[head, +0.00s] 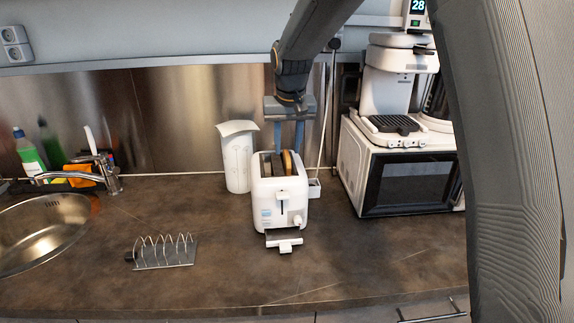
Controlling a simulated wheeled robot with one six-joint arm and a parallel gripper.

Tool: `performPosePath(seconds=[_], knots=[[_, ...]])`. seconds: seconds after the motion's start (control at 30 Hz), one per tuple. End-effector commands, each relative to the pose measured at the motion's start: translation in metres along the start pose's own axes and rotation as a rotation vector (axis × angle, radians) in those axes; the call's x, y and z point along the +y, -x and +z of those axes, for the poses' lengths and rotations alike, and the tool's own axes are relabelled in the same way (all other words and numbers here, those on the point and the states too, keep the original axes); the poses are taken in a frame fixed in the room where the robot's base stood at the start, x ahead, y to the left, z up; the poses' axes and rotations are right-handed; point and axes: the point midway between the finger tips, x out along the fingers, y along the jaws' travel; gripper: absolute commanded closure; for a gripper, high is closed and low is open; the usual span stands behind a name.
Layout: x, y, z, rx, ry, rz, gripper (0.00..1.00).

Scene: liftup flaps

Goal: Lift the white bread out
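A white toaster (280,205) stands on the counter, with its lever, knob and a pulled-out crumb tray facing front. In its slots I see a slice with a tan-brown edge (288,162) on the right and darker shapes on the left. I cannot tell clearly which is the white bread. My gripper (290,148) points down over the back of the toaster, its two blue-grey fingers apart. Nothing is visibly held between them. The fingertips are near the toaster's rear top edge; whether they touch the bread or stand behind it, I cannot tell.
A metal toast rack (165,252) lies at front left. A white pitcher-like container (238,158) stands close behind left of the toaster. A white oven (400,175) with a coffee machine above is at right. A sink (45,232) is at left. The front counter is clear.

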Motion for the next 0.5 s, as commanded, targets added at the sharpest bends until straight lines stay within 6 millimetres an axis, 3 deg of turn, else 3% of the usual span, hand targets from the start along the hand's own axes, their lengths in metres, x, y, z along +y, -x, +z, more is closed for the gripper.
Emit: performPosePath(seconds=[0.2,0.43,0.5], knots=[[0.0,-0.02,0.0,0.0,0.0,0.0,0.67],[0.0,-0.022,0.0,0.001,0.0,0.0,0.67],[0.0,-0.022,0.0,0.001,0.0,0.0,0.77]])
